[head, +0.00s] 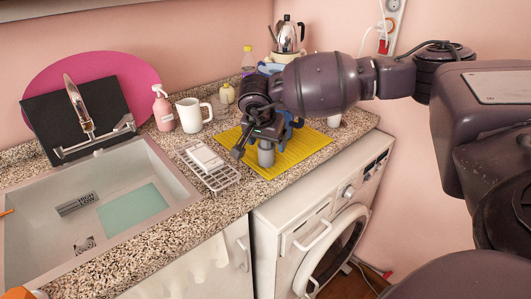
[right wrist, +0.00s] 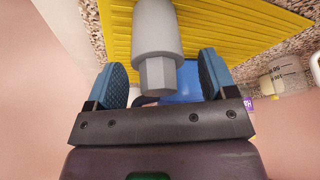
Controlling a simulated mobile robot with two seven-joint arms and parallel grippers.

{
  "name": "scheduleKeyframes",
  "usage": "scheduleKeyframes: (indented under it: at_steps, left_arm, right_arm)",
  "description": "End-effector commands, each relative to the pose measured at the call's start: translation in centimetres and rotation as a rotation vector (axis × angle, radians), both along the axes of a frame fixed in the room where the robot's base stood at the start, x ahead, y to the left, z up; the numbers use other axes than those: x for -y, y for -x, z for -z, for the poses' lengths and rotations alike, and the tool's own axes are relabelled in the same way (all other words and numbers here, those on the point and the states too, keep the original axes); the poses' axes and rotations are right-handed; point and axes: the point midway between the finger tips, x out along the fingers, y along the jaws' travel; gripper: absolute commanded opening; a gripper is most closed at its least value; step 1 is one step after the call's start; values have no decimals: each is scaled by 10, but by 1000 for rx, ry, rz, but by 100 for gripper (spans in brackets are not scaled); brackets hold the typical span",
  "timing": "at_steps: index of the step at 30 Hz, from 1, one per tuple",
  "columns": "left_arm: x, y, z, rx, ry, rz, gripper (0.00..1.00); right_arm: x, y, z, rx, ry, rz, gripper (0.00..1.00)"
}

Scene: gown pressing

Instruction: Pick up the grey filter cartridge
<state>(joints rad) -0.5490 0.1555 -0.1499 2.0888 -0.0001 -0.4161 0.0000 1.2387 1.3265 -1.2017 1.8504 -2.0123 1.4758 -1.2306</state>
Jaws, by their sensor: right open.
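The grey filter cartridge (head: 266,154) stands on a yellow ribbed mat (head: 303,149) on the counter, partly hidden by my gripper in the head view. In the right wrist view the cartridge (right wrist: 156,40) shows a rounded body with a narrower hexagonal end, lying between the two blue-padded fingers. My right gripper (right wrist: 162,80) is open, with a gap on each side of the cartridge. In the head view the right gripper (head: 262,140) is at the cartridge's upper part. Whether any finger touches it I cannot tell. My left gripper is not clearly in view.
A white wire rack (head: 217,177) stands left of the mat. The sink (head: 82,190) is at the left, and a washing machine (head: 300,240) is below the counter.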

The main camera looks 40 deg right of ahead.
Motion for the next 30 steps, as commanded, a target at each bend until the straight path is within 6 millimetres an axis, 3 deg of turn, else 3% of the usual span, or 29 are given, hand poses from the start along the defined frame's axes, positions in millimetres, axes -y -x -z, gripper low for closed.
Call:
scheduleKeyframes:
  at_steps: [3,10,20,30]
  left_arm:
    - [0,0,0,0,1,1,57]
    - [1,-1,-2,5,1,0,57]
    - [3,0,1,-1,10,-9,57]
    - [2,0,0,-1,9,-8,57]
  right_arm:
    - [3,-2,11,-3,-1,0,78]
    - [3,-2,10,-1,-1,0,76]
    - [3,-2,10,-1,-1,0,26]
    - [3,-2,4,2,-1,0,24]
